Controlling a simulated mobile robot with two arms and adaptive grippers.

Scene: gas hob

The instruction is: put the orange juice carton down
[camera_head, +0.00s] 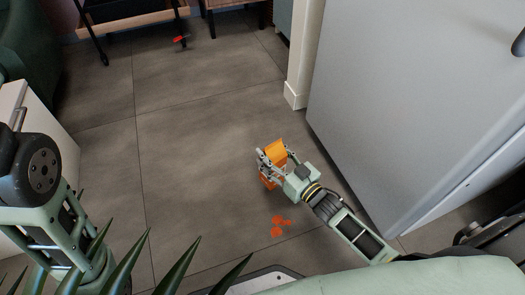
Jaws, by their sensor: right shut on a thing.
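The orange juice carton (276,151) is in my right gripper (269,164), near the middle of the view. The fingers are shut around it, and orange shows above and below them. The carton looks tilted, and the gripper covers part of it. It appears held over the tiled floor, though its height is hard to tell. My left arm is at the left edge, but its gripper is not in view.
Grey tiled floor (190,130) is mostly clear in the middle. A grey door (400,100) and white frame post (305,55) stand right. A white cabinet (60,140) is left. Orange-red spots (280,225) show on the floor. Spiky green leaves (125,265) are in front.

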